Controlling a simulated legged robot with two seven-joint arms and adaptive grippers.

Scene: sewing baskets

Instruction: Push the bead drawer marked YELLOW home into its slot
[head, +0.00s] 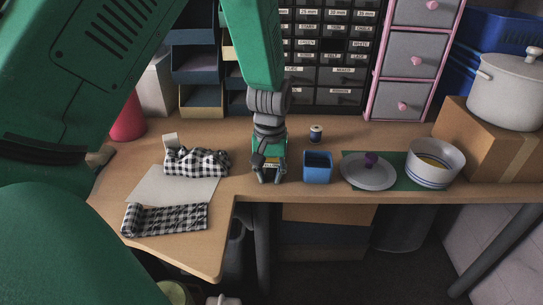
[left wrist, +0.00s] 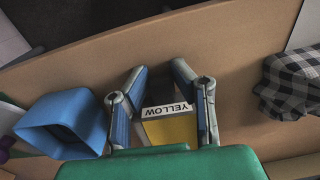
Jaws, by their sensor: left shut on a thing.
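The bead drawer marked YELLOW (left wrist: 170,130) shows in the left wrist view, with a white label on its front and a yellow body. My left gripper (left wrist: 160,74) is shut on it, one finger on each side. In the head view the left gripper (head: 268,175) points down over the desk's front part, left of the blue cup, with the drawer small between its fingers. The dark cabinet of small labelled drawers (head: 341,75) stands at the back of the desk. My right gripper is not in view.
A blue square cup (head: 317,168) stands close right of the gripper; a spool (head: 316,134) is behind it. A lid (head: 368,173) and a bowl (head: 435,164) stand further right. Checkered cloth (head: 196,163) lies left. The desk before the cabinet is mostly clear.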

